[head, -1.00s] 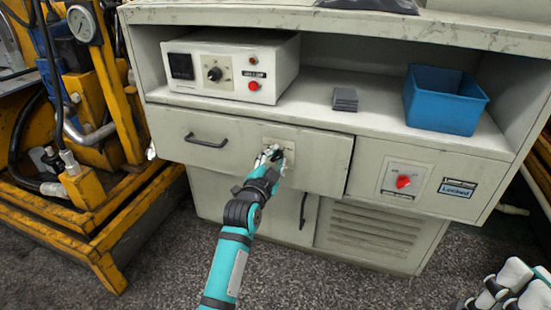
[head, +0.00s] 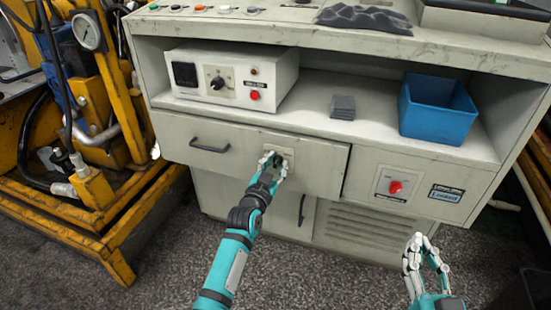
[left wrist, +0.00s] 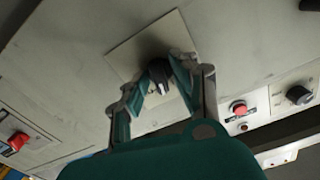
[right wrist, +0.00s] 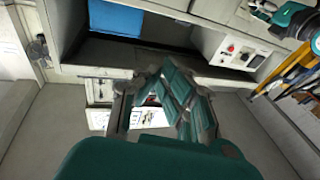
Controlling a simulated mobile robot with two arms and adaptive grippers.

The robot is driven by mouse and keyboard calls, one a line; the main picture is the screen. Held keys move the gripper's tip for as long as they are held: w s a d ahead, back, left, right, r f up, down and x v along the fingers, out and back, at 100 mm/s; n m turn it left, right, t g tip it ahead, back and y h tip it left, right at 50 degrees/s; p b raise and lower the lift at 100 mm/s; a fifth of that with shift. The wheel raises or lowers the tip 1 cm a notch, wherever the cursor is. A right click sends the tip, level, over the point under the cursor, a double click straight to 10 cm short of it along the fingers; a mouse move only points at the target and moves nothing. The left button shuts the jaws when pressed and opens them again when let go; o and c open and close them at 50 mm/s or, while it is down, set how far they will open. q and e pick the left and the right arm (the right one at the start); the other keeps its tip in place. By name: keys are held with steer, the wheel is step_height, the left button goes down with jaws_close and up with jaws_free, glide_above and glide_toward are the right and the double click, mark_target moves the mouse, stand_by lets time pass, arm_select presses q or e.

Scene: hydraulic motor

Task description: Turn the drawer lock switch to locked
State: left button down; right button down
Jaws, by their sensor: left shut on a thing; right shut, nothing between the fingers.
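The drawer lock switch is a small dark knob (left wrist: 158,72) on a pale square plate (head: 284,154), set in the right part of the cream drawer front (head: 325,172). My left gripper (head: 275,160) is at the plate. The left wrist view shows its fingers (left wrist: 162,78) on either side of the knob, closed on it. They partly hide the knob, so its exact angle is hard to tell in the head view. The drawer looks shut. My right gripper (head: 424,245) is shut and empty, in front of the cabinet's lower right.
A red rotary switch (head: 395,187) and a label reading "Locked" (head: 446,194) are on the right panel. A control box (head: 228,80), grey block (head: 343,107) and blue bin (head: 438,110) stand on the shelf. Yellow machinery (head: 110,215) is at left.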

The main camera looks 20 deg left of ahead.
arm_select(q)
steer(key=shift+r+n+p, duration=0.15)
steer(key=shift+n+p, duration=0.5)
steer(key=shift+n, duration=0.05)
steer(key=n+p, duration=0.1)
steer(key=n, duration=0.1)
steer(key=shift+n+p, duration=0.3)
steer(key=shift+p, duration=0.1)
arm_select(e)
steer(key=s+d+f+g+h, duration=0.1)
steer(key=s+d+f+g, duration=0.1)
steer(key=f+g, duration=0.3)
steer(key=s+d+f+g+h, duration=0.1)
steer(key=s+f+g+h, duration=0.15)
steer(key=f, duration=0.45)
arm_select(q)
steer(key=n+p, duration=0.2)
steer(key=n, duration=0.3)
steer(key=shift+a+n, duration=0.15)
steer(key=shift+n, duration=1.15)
arm_select(e)
steer(key=s+d+f+g, duration=0.2)
steer(key=s+f+g, duration=0.1)
steer(key=s+g, duration=0.1)
steer(key=s+d+f+g+h, duration=0.1)
steer(key=s+d+f+g, duration=0.1)
steer(key=s, duration=0.5)
steer(key=shift+s+f+m+g, duration=0.35)
steer(key=shift+f+g, duration=0.3)
steer(key=shift+g, duration=0.4)
